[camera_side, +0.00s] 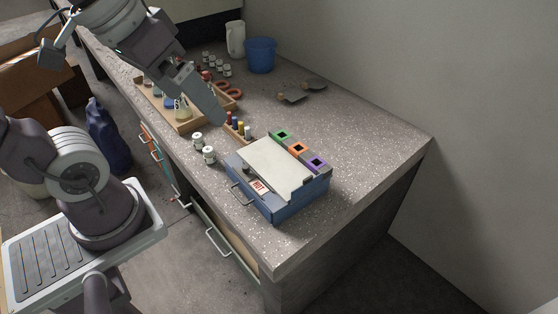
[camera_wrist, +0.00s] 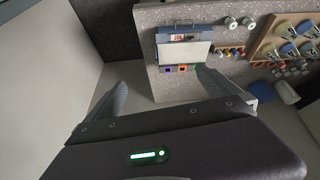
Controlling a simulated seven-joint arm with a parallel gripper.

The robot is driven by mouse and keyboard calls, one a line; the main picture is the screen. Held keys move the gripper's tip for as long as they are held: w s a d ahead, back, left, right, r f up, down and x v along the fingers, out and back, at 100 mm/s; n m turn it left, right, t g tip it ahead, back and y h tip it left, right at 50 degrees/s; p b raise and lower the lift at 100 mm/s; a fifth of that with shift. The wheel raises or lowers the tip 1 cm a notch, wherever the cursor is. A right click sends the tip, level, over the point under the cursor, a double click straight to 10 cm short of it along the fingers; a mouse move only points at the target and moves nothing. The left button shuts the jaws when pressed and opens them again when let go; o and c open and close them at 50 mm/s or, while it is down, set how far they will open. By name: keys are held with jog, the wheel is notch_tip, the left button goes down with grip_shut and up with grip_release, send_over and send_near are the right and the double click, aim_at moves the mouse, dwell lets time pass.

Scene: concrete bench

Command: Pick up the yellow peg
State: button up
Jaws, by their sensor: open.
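The yellow peg (camera_side: 241,127) stands in a small wooden rack (camera_side: 232,138) with other coloured pegs, between a red and blue one and a pale one, in the side view. In the wrist view the row of pegs (camera_wrist: 231,53) is small, to the right of the blue box, and I cannot single out the yellow one for certain. My gripper (camera_side: 218,117) slants down and appears close to the rack in the side view; its height above it is hard to judge.
A blue box (camera_side: 287,206) with a pale lid stands beside the rack, with green, orange and purple sockets (camera_side: 298,148). White jars (camera_side: 208,155) stand in front. A wooden tray (camera_side: 190,125) of flasks, a blue bucket (camera_side: 260,54) and a white jug (camera_side: 236,38) are behind. The bench's right side is clear.

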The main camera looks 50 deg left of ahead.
jog(key=s, duration=0.1)
jog(key=s+f+m, duration=0.1)
jog(key=s, duration=0.1)
jog(key=shift+s+d+f+t, duration=0.15)
jog(key=shift+d+f+t, duration=0.1)
jog(key=shift+d+t, duration=0.1)
jog(key=c, duration=1.6)
jog(key=shift+o, duration=0.2)
jog(key=w+a+y, duration=0.1)
jog(key=w+a, duration=0.4)
jog(key=w, duration=0.7)
jog(key=n+g, duration=0.1)
jog(key=n, duration=0.1)
send_over(240, 123)
jog(key=s+d, duration=0.1)
jog(key=s, duration=0.2)
notch_tip(240, 123, down, 30)
jog(key=f, duration=0.1)
jog(key=shift+g, duration=0.25)
jog(key=x, duration=0.7)
jog(key=shift+w+a, duration=0.15)
